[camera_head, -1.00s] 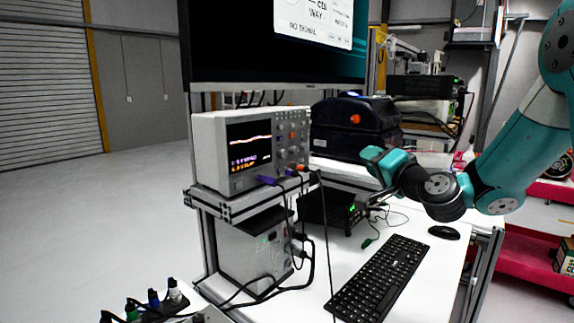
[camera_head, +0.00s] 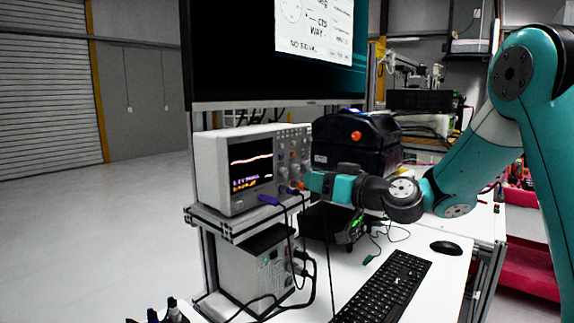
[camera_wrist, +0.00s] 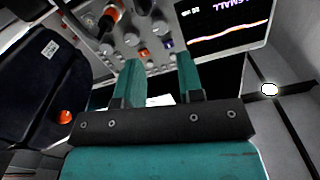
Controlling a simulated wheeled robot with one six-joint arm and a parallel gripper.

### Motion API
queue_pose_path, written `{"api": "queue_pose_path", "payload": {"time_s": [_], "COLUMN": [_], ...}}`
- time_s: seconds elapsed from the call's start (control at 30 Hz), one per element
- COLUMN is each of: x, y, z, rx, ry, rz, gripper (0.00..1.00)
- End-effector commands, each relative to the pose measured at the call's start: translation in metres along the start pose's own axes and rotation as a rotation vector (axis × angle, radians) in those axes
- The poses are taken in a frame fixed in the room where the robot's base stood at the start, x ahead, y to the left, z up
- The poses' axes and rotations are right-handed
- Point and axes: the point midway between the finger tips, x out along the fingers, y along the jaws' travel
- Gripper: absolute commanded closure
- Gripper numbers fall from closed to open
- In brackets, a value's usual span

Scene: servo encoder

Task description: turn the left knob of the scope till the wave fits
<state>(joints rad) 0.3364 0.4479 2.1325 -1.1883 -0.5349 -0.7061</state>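The scope (camera_head: 213,172) is a pale box on the upper shelf, with a lit screen (camera_head: 251,166) showing a wavy pale orange trace over a few text marks. In the wrist view, part of the screen (camera_wrist: 222,30) shows the trace and the word "SMALL". Several grey knobs sit on the panel, including one (camera_wrist: 160,28) ahead of the fingers and another (camera_wrist: 131,40) beside it. I cannot tell which is the left knob. My gripper (camera_wrist: 158,68) has its two teal fingers apart, with nothing seen between them. In the head view, it is close to the panel's lower right.
A purple plug (camera_wrist: 169,44) and an orange plug (camera_wrist: 109,17) stick out of the panel near my fingers. Cables hang below the scope. A dark case (camera_head: 350,140) stands right of it. The keyboard (camera_head: 385,290) and mouse (camera_head: 446,248) lie on the table.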

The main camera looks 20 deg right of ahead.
Motion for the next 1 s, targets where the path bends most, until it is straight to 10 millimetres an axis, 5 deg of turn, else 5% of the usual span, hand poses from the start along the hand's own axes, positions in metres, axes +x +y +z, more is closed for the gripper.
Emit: {"api": "queue_pose_path", "payload": {"time_s": [0.3,0.77,0.93,1.0], "x": [0.062,0.078,0.078,0.086], "y": [-0.003,-0.001,-0.002,-0.015], "z": [-0.003,0.001,0.000,0.002], "rx": [0.000,0.000,0.000,-0.001], "ry": [-0.001,0.001,0.000,0.000], "rz": [-0.004,-0.001,-0.002,-0.010], "gripper": [0.65,0.65,0.97,1.00]}}
